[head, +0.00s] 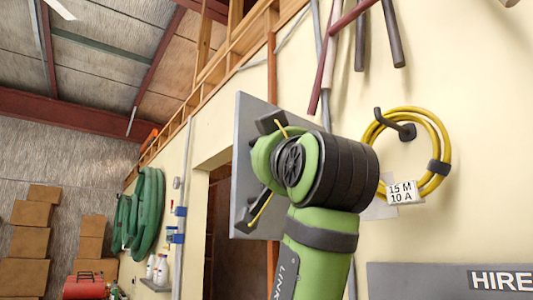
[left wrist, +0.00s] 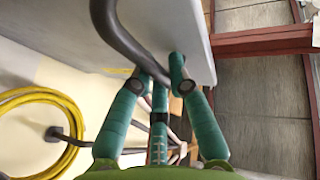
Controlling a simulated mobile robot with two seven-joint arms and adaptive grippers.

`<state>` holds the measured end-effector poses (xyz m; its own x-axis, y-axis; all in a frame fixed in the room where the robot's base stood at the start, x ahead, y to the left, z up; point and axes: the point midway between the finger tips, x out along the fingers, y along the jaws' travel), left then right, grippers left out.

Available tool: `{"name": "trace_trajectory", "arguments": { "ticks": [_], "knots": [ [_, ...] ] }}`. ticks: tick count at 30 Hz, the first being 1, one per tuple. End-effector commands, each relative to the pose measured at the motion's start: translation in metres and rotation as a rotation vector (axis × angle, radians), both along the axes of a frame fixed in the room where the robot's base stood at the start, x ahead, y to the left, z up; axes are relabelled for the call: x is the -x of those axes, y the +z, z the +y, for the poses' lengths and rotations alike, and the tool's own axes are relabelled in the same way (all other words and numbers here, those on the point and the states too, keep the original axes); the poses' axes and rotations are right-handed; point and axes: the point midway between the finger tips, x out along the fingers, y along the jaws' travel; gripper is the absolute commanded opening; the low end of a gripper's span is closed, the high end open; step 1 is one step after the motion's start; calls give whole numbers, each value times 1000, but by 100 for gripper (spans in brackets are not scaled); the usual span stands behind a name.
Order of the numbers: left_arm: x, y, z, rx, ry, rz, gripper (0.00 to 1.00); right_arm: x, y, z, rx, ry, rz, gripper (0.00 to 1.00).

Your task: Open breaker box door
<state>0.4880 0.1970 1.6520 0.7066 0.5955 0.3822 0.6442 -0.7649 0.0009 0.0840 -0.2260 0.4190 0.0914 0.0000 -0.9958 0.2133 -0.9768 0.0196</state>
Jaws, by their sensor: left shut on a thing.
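The breaker box door is a flat grey panel (head: 245,120) in the middle of the head view, standing out from the cream wall at an angle. It also fills the top of the left wrist view (left wrist: 190,25). A dark grey curved bar handle (left wrist: 122,38) crosses its face. My left gripper (left wrist: 162,80) is shut on this handle, with its teal fingers on either side of the bar. In the head view my green and black wrist covers much of the door, the handle and the fingertips. The box behind is mostly hidden. My right gripper is in neither view.
A coiled yellow cable (head: 443,140) hangs on a wall hook to the right, with a white label (head: 401,191). Green hoses (head: 150,215) hang farther left beyond a doorway (head: 222,230). Cardboard boxes (head: 25,245) are stacked at the far left. A grey HIRE sign (head: 420,285) is low right.

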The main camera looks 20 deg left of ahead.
Motion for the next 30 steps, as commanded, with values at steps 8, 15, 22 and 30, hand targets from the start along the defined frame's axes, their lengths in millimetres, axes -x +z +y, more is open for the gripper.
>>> {"name": "trace_trajectory", "arguments": {
  "ticks": [8, 15, 22, 30],
  "knots": [
    [0, 1, -1, -4, -4, -3, 0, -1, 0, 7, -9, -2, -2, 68],
    [0, 1, -1, -4, -4, -3, 30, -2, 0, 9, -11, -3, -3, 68],
    [0, 1, -1, -3, -2, -2, 30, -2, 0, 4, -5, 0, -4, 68],
    [18, -9, -18, -3, -7, -4, 30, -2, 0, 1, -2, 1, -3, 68]
  ]
}}
